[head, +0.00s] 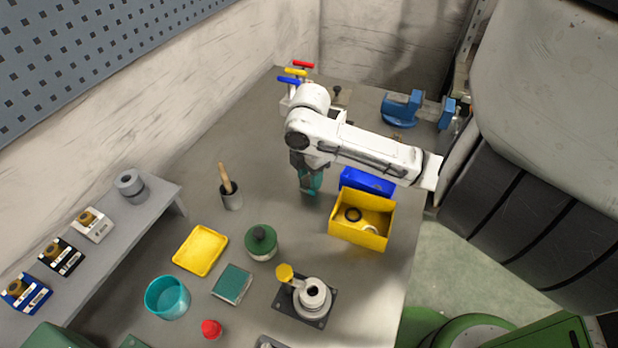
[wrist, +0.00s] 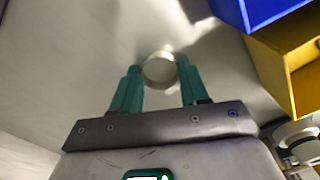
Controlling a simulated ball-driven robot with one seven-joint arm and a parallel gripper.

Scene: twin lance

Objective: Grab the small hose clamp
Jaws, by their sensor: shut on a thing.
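In the wrist view, the small hose clamp (wrist: 159,69), a round pale metal ring, sits between the teal fingertips of my gripper (wrist: 160,82). The fingers touch it from both sides and are shut on it. The clamp itself cannot be made out in the head view.
A yellow bin (head: 345,239) with ring-shaped parts inside and a blue bin (head: 367,181) stand close to my gripper. A green round container (head: 261,243), a cup with a wooden handle (head: 231,198) and a yellow tray (head: 187,262) stand farther left. A blue vise (head: 401,110) is at the back.

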